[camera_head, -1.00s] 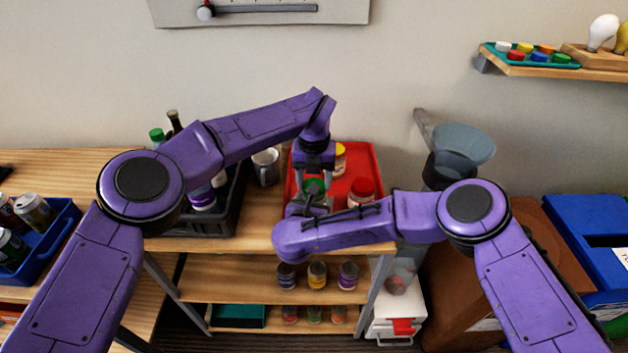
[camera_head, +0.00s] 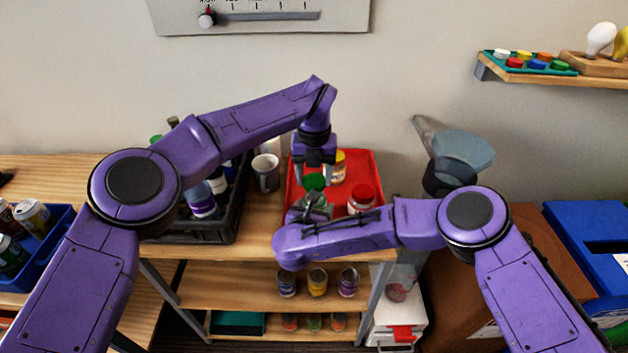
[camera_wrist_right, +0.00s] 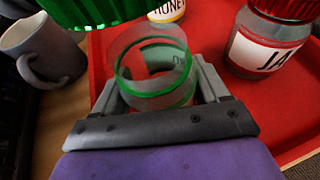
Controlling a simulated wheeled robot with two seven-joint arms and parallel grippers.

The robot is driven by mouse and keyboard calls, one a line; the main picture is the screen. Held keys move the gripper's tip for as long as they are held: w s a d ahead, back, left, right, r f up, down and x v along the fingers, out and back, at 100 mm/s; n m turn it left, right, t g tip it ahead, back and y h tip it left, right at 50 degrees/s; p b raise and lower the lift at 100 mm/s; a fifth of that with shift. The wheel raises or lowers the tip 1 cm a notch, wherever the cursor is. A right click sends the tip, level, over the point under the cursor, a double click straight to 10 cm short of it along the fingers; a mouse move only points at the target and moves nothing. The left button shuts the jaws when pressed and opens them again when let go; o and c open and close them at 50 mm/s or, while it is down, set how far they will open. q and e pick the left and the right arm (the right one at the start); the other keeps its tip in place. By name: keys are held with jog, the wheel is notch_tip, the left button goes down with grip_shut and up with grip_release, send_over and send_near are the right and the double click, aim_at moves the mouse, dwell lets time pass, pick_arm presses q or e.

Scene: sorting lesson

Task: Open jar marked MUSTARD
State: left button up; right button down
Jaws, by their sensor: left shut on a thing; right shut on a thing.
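A clear glass jar (camera_wrist_right: 155,62) with a green band stands open-topped in my right gripper (camera_wrist_right: 160,90), which is shut around its sides. The jar's label is mostly hidden, so I cannot read MUSTARD on it. A ribbed green lid (camera_head: 314,182) is held by my left gripper (camera_head: 315,173), which is shut on it from above. In the right wrist view the lid (camera_wrist_right: 85,12) is apart from the jar, above and to the left of its rim. In the head view my right gripper (camera_head: 312,206) is partly hidden behind my right forearm.
The red tray (camera_head: 369,168) also holds a yellow-lidded jar labelled HONEY (camera_wrist_right: 166,11) and a red-lidded jar (camera_head: 360,199). A grey mug (camera_head: 266,173) and a dark crate (camera_head: 237,210) with bottles stand left of it.

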pick_arm(q)
jog(key=shift+r, duration=0.95)
pick_arm(e)
jog(key=shift+s+f, duration=0.1)
jog(key=shift+f, duration=0.1)
jog(key=shift+c, duration=1.5)
grip_release()
jog(key=o, duration=0.3)
